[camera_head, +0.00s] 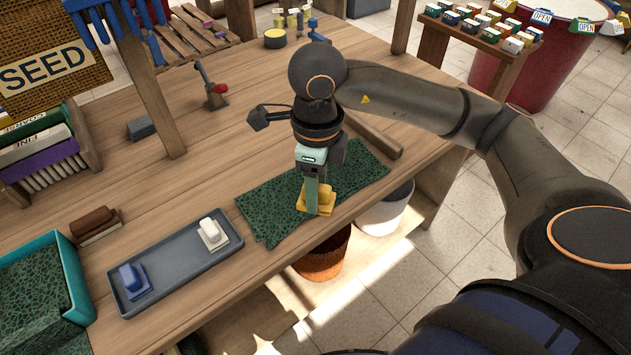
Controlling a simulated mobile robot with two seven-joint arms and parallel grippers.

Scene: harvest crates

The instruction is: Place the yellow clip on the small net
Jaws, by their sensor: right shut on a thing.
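A dark green net (262,206) lies flat on the wooden workbench near its front edge, with one corner at the edge. The yellow clip (325,199) is at the middle of the net in the picture. My right gripper (312,193) points down and is shut on the yellow clip. The clip is at or just above the net; I cannot tell whether it touches. The gripper fingers hide part of the clip and the net behind it. My left gripper is not in view.
A grey tray (172,270) to the left holds a blue clip (131,279) and a white clip (212,235). A teal crate (72,280) with green netting stands at the far left. A brown brush (95,222) lies nearby. A wooden bar (372,135) lies behind the net.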

